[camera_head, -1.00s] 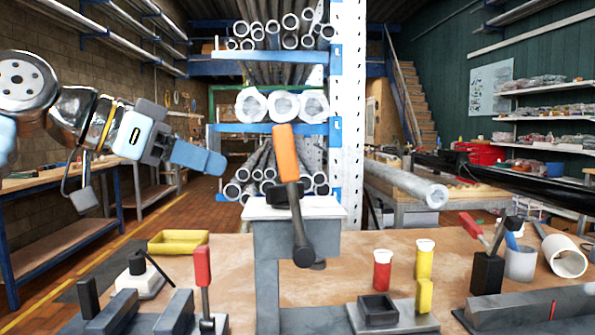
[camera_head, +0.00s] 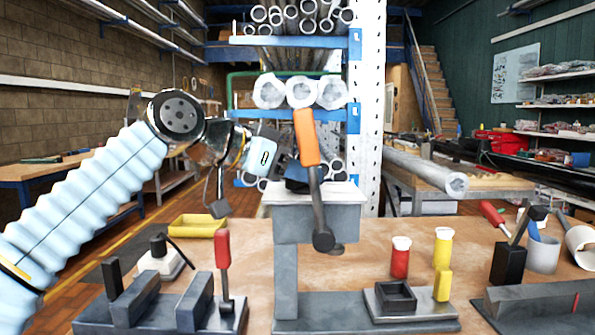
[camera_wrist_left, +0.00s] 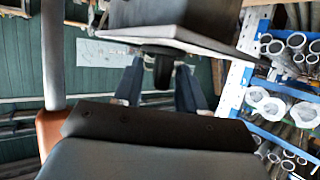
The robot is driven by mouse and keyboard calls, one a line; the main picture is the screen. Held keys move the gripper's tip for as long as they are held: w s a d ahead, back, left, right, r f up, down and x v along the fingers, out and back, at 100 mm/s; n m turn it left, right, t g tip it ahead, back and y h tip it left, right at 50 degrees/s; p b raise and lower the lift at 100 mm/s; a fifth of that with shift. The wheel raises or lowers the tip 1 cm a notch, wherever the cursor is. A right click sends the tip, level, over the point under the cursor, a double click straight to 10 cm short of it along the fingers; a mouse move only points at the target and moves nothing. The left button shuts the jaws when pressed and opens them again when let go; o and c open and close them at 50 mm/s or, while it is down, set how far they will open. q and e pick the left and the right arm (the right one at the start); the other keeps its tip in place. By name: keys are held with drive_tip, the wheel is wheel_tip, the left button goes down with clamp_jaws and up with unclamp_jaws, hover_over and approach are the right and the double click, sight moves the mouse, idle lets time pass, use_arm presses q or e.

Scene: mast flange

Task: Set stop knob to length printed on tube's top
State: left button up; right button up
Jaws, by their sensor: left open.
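The tubes with white caps, one red (camera_head: 400,258) and one yellow (camera_head: 442,248), stand upright on the bench in the head view. I cannot read any print on them. A grey bench machine (camera_head: 318,222) with a pale top plate and an orange-handled lever (camera_head: 307,138) stands in the middle. My left gripper (camera_head: 298,176) is beside the lever, partly hidden behind it. In the left wrist view its two fingers (camera_wrist_left: 160,88) are apart, with a small dark knob (camera_wrist_left: 163,68) seen between them, under a pale plate. I cannot tell whether they touch it. Which part is the stop knob is unclear.
A red-handled clamp (camera_head: 223,262) stands front left and a yellow tray (camera_head: 198,226) behind it. Bench between machine and tubes is clear.

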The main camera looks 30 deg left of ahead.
use_arm(q)
clamp_jaws()
drive_tip(key=shift+m+g+h, duration=0.3)
drive_tip(key=shift+m, duration=0.1)
drive_tip(key=m+g+h, duration=0.3)
drive_tip(key=m, duration=0.1)
drive_tip(key=shift+w+a+h, duration=0.3)
drive_tip(key=shift+a+h, duration=0.05)
drive_tip(key=shift+h, duration=0.05)
drive_tip(key=shift+m+g+h, duration=0.4)
drive_tip(key=shift+m+g, duration=0.3)
unclamp_jaws()
